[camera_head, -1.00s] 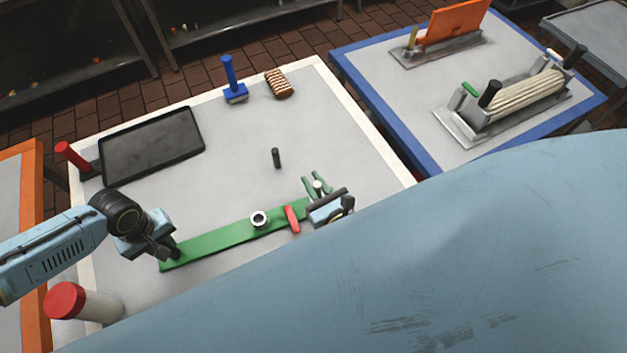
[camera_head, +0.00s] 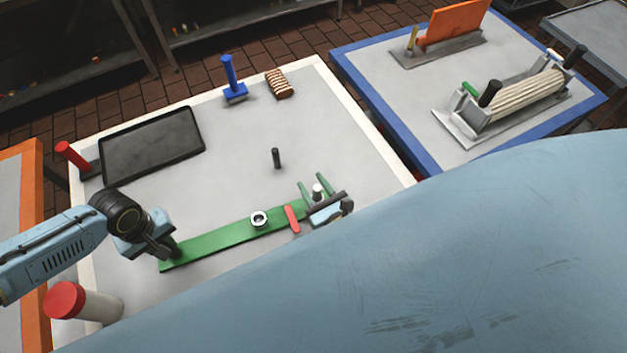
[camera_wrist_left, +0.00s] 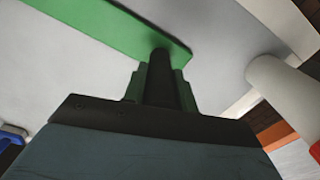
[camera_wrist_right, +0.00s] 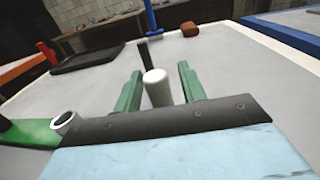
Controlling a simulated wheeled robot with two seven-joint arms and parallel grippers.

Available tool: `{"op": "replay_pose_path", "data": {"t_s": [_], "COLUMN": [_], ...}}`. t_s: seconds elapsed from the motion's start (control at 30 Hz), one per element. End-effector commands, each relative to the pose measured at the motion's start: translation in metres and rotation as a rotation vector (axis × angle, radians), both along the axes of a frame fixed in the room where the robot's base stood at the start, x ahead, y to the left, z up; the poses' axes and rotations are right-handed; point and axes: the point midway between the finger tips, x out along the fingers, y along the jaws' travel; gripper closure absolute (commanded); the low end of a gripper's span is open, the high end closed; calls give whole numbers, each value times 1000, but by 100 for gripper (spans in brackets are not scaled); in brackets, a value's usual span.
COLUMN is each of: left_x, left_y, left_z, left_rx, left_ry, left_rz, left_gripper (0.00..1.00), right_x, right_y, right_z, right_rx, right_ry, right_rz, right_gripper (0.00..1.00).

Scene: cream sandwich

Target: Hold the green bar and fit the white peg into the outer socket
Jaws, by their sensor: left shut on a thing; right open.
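The green bar (camera_head: 215,238) lies on the pale table. A white-rimmed round socket (camera_head: 259,219) sits on it, with a red piece (camera_head: 292,219) nearer its right end. My left gripper (camera_wrist_left: 160,75) is shut on a dark upright post at the bar's left end. The white peg (camera_wrist_right: 157,90) stands upright between the open green fingers of my right gripper (camera_wrist_right: 158,85), with gaps on both sides in the right wrist view. In the head view, the peg (camera_head: 317,190) is just beyond the bar's right end. Its foot is hidden by the gripper.
A black post (camera_head: 276,157) stands beyond the bar. A dark tray (camera_head: 150,147), a blue-handled tool (camera_head: 232,80) and a striped brown piece (camera_head: 279,84) lie farther back. A red-capped white cylinder (camera_head: 90,302) is at front left. A blue-edged table (camera_head: 380,90) is at right.

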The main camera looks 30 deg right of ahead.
Motion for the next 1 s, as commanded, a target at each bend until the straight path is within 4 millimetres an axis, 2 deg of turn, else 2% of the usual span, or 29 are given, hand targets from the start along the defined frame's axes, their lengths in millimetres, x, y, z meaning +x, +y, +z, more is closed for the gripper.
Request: {"op": "replay_pose_path", "data": {"t_s": [0.2,0.6,0.7,0.83,1.0], "left_x": [0,0,0,0,0], "left_y": [0,0,0,0,0], "left_z": [0,0,0,0,0], "left_rx": [0,0,0,0,0], "left_ry": [0,0,0,0,0], "left_rz": [0,0,0,0,0], "left_gripper": [100,100,100,100,100], "right_x": [-3,-87,-103,-115,-120], "right_y": [0,-5,-5,-6,-6], "right_z": [3,2,3,3,4], "right_rx": [1,-1,-1,0,0], "right_ry": [1,3,2,0,-1], "right_rz": [1,2,2,1,1], "right_gripper": [60,60,60,60,60]}}
